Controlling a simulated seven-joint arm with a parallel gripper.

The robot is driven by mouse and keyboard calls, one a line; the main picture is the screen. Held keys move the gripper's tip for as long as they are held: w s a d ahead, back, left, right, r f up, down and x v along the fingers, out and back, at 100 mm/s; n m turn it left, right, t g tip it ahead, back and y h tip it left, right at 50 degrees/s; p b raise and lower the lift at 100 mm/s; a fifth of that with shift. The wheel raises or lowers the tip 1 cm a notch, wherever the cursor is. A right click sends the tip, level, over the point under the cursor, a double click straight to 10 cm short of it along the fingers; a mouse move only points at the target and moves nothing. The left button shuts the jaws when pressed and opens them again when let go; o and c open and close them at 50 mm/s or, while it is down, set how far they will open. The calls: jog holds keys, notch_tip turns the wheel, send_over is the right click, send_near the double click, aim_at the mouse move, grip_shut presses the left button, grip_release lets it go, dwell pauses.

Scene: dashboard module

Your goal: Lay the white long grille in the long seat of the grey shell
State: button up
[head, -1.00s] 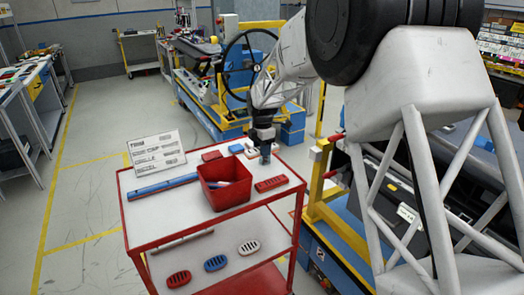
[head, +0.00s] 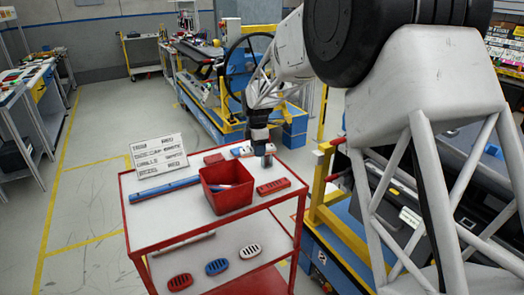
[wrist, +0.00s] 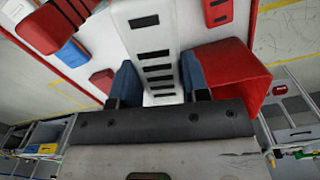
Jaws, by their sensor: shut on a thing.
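The white long grille (wrist: 150,48) with dark slots lies between the blue fingers of my gripper (wrist: 160,80) in the wrist view, and the gripper is shut on it. In the head view my gripper (head: 265,158) is low at the far right of the red cart's top, and the grille is mostly hidden behind it. I cannot tell whether the grille is clear of the cart top. A dark grey dashboard body (head: 392,205) stands at the right, largely hidden by my own frame. I cannot make out its long seat.
A red bin (head: 228,198) stands close by on the cart top (head: 165,222); it shows in the wrist view (wrist: 250,80) too. A red grille (head: 273,187), a blue piece (head: 240,151) and a label board (head: 158,153) are near. A yellow frame (head: 322,190) borders the dashboard.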

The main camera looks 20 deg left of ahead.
jog(key=shift+s+a+r+m, duration=3)
jog(key=shift+s+a+m, duration=3.1)
jog(key=shift+m, duration=2.1)
jog(key=w+d+r, duration=0.3)
jog(key=w+d, duration=0.3)
jog(key=d, duration=0.5)
jog(key=w+d+r, duration=0.2)
jog(key=w+d, duration=0.4)
jog(key=d, duration=0.4)
jog(key=w+d+r, duration=0.3)
jog(key=w+d, duration=0.3)
jog(key=d, duration=0.5)
jog(key=shift+n, duration=0.4)
jog(key=d+r, duration=0.3)
jog(key=d, duration=0.9)
jog(key=w+d+r, duration=0.1)
jog(key=d+r, duration=0.1)
jog(key=d, duration=1.1)
jog(key=d+r, duration=0.3)
jog(key=d, duration=0.9)
jog(key=shift+w+d+r, duration=0.2)
jog(key=shift+w+r, duration=0.15)
jog(key=shift+f, duration=0.2)
jog(key=shift+f, duration=2.75)
